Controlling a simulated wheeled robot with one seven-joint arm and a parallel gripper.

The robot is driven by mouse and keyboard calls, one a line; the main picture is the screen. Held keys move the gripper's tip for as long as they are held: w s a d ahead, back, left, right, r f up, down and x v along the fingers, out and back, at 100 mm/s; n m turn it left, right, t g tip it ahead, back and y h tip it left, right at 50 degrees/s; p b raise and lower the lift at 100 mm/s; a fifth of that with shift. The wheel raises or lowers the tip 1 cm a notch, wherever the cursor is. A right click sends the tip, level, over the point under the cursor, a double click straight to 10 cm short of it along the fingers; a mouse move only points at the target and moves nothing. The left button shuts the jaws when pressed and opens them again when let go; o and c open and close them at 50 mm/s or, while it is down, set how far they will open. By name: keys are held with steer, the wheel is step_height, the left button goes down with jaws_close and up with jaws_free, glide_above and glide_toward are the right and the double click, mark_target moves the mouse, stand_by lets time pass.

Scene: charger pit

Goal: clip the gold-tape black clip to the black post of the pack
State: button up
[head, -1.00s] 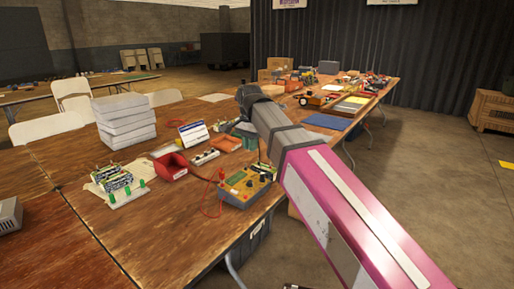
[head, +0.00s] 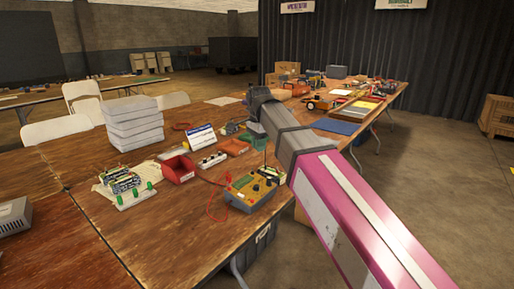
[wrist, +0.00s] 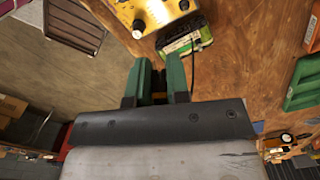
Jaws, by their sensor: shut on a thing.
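My gripper (wrist: 157,72) points down over the table near its edge. Its two green fingers are shut on a dark thing, the black clip (wrist: 159,88), which sits deep between them and is mostly hidden. A little gold shows by it. The pack (wrist: 182,43), dark with a green label, lies on the table just beyond the fingertips in the wrist view, with a black lead over it. It looks apart from the fingers. Its black post cannot be made out. In the head view my pink and grey arm covers much of this spot.
A yellow charger (head: 252,188) with knobs and a red lead is beside the pack; it also shows in the wrist view (wrist: 150,12). A red bin (head: 178,169), a power strip (head: 212,160) and a green tray (wrist: 304,82) stand nearby.

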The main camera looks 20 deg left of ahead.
steer(key=w+f+m, duration=0.3)
steer(key=w+m, duration=0.6)
steer(key=m, duration=0.4)
steer(key=shift+w+f+m, duration=0.25)
steer(key=shift+w+m, duration=0.05)
steer(key=shift+w, duration=0.05)
steer(key=shift+f, duration=0.15)
stand_by(0.4)
steer(key=shift+f, duration=3.4)
steer(key=shift+f, duration=0.2)
steer(key=o, duration=0.8)
